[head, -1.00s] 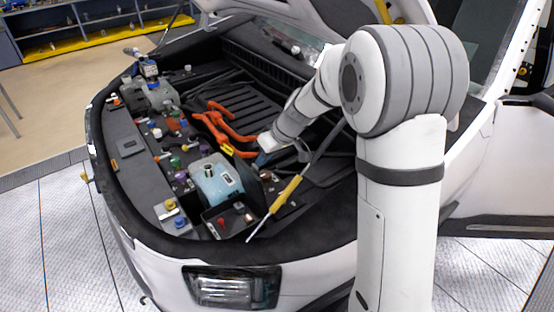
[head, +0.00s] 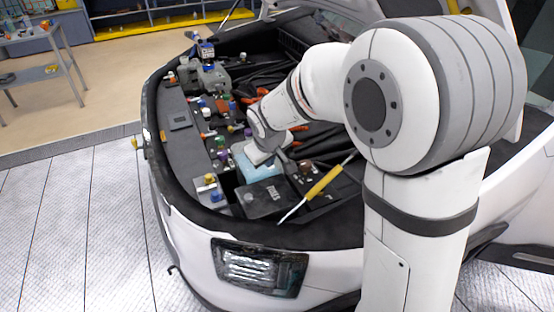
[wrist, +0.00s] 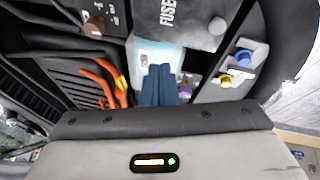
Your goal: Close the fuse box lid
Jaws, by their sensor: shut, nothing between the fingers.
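The fuse box lid (head: 265,199) is a dark grey panel lying over the fuse box at the front of the engine bay. In the wrist view the lid (wrist: 182,22) shows the letters "FUSE" and looks flat; whether it is latched I cannot tell. My gripper (wrist: 160,72) is shut and empty, its blue fingers together over the light blue tank beside the lid. The fingers appear apart from the lid. In the head view my wrist hides the fingertips.
The light blue tank (head: 262,172) stands directly behind the fuse box. A yellow-handled tool (head: 325,181) lies to its right. Orange cables (wrist: 105,80) run beside the tank. Coloured caps (head: 207,181) and fittings line the left. The open floor at left is clear.

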